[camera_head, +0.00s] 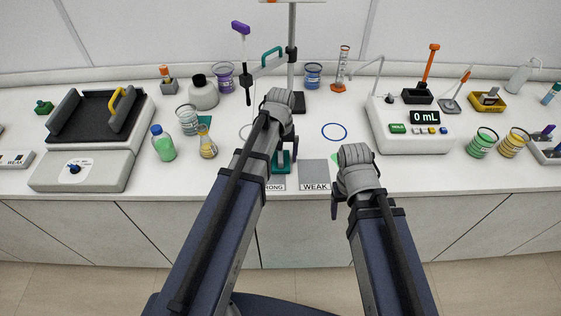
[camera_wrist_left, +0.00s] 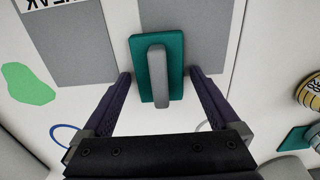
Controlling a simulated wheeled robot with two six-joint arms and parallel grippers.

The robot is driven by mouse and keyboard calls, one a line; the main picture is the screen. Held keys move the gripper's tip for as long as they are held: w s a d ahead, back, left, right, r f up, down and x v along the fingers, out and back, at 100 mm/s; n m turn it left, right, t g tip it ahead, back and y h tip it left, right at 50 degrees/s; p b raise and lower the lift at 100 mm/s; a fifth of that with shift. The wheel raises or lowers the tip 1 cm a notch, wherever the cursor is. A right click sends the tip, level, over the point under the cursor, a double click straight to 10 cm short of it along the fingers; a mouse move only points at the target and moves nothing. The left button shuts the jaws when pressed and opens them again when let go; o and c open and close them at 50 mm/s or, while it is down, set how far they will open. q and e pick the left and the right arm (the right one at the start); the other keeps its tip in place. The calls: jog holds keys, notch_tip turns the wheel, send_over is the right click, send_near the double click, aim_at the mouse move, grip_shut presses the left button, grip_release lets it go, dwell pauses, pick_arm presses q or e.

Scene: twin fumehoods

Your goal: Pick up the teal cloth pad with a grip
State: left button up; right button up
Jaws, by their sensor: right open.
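The teal cloth pad (camera_head: 287,161) lies at the front of the white bench, partly hidden by my left arm in the head view. In the left wrist view the pad (camera_wrist_left: 176,82) shows whole, with a grey upright grip (camera_wrist_left: 158,75) along its middle. My left gripper (camera_wrist_left: 161,76) is open above it, one finger on each side of the pad and grip. I see no finger closed on the grip; whether the fingers touch the pad is unclear. My right gripper (camera_head: 336,203) is open and empty at the bench's front edge, right of the WEAK label.
Grey squares (camera_head: 314,171) with STRONG and WEAK labels are beside the pad. A green patch (camera_wrist_left: 28,83) lies near them. A small beaker with yellow liquid (camera_head: 208,147) and a green bottle (camera_head: 163,144) stand left. A stand (camera_head: 292,60) rises behind; a balance-like device (camera_head: 410,128) stands right.

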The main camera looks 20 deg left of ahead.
aim_at(281, 153)
pick_arm(q)
jog(key=c, duration=1.2)
notch_tip(281, 153, up, 10)
jog(key=p, duration=1)
jog(key=o, duration=0.9)
jog(key=c, duration=0.7)
